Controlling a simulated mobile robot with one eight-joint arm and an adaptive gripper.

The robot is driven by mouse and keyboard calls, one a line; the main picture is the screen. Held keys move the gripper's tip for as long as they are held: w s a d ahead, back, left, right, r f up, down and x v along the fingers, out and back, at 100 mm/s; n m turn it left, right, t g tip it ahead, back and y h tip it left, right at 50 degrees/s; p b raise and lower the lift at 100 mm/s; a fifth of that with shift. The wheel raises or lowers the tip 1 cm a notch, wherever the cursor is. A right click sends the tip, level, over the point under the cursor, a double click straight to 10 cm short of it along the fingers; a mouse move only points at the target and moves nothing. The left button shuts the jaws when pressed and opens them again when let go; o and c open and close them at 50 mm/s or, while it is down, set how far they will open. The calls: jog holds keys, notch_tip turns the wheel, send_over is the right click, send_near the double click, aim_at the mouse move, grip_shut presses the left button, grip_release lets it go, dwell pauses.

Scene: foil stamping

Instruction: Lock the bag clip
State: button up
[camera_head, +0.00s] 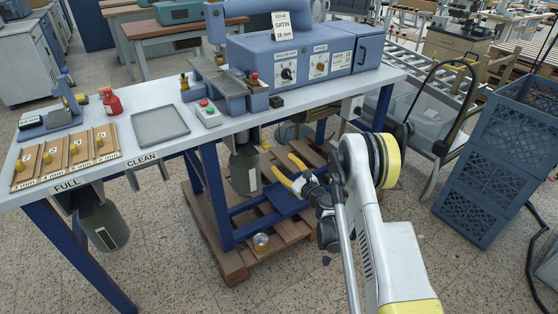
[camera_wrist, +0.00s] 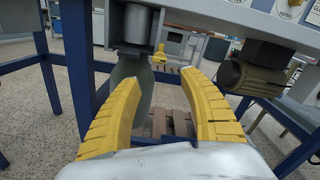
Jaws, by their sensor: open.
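A grey-green bag (camera_wrist: 132,72) hangs from a round grey outlet (camera_wrist: 138,25) under the table in the wrist view. The same bag shows in the head view (camera_head: 243,172), below the machine. A small yellow clip (camera_wrist: 160,56) sits at the bag's neck, on its right side; I cannot tell its latch position. In the head view a yellow bit (camera_head: 265,145) shows beside the bag. My gripper (camera_head: 284,167) is open and empty, to the right of the bag. In the wrist view its yellow fingers (camera_wrist: 162,78) stand apart, with the clip just above and beyond the gap.
The white table (camera_head: 227,127) is above the bag, with dark blue legs (camera_head: 213,195) close by. A dark cylinder (camera_wrist: 254,76) hangs at right in the wrist view. A second bag (camera_head: 103,225) hangs at left. A wooden pallet (camera_head: 222,232) lies below.

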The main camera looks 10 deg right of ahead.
aim_at(268, 147)
jog(key=shift+c, duration=0.5)
jog(key=shift+r+m, duration=0.15)
jog(key=shift+m, duration=0.15)
jog(key=shift+c, duration=0.9)
jog(key=w+a+m, duration=0.1)
jog(key=w, duration=0.2)
jog(key=w+a+m, duration=0.1)
jog(key=w, duration=0.3)
jog(key=w+a+m, duration=0.1)
jog(key=w, duration=0.2)
jog(key=shift+w+a+r+m, duration=0.2)
jog(key=shift+a+r+m, duration=0.1)
jog(key=shift+r, duration=0.05)
grip_shut()
